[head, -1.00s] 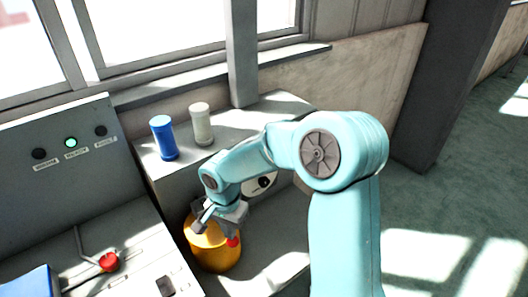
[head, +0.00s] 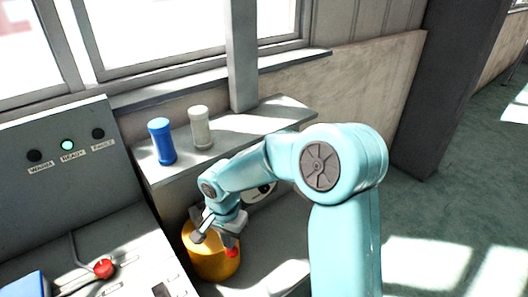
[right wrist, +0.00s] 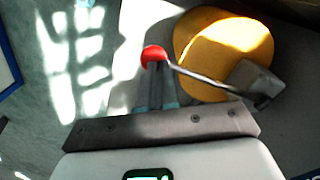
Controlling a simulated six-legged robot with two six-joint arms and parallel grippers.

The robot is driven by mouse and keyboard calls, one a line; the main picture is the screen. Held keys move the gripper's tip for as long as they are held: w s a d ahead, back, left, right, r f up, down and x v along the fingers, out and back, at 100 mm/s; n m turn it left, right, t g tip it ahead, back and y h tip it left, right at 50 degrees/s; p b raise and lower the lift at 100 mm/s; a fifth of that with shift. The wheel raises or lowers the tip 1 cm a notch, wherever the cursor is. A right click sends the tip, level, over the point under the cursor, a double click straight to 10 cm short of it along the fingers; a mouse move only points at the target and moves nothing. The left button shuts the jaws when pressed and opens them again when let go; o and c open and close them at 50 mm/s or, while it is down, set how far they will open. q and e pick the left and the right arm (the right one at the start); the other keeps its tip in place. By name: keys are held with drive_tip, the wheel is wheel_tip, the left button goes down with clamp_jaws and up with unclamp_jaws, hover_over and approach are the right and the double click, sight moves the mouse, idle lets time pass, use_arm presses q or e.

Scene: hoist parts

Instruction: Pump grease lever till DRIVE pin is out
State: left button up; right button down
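The grease pump is an orange-yellow pot (head: 207,262) standing on the grey bench below the shelf. Its lever (right wrist: 205,78) is a thin grey rod running from a grey block beside the pot to a red knob (right wrist: 154,56); the knob also shows in the head view (head: 232,252). My right gripper (head: 229,240) is at the knob, its two fingers close together and apparently closed on it. A round white dial (head: 262,190) is partly hidden behind my right arm. I cannot make out the DRIVE pin. My left gripper is not in view.
A blue canister (head: 161,142) and a pale canister (head: 200,128) stand on the shelf. The control panel (head: 75,185) at left has three lamps, the middle one, marked READY, lit green. A separate red knob (head: 104,268) sits on the console. Open floor lies to the right.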

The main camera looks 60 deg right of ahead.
drive_tip(key=shift+s+a+r+p, duration=0.1)
drive_tip(key=shift+s+r+p, duration=0.1)
drive_tip(key=shift+r+p, duration=1.2)
drive_tip(key=shift+s+r+p, duration=0.2)
drive_tip(key=shift+r+p, duration=0.45)
drive_tip(key=shift+r, duration=1.45)
drive_tip(key=shift+s+f, duration=0.1)
drive_tip(key=shift+f, duration=0.05)
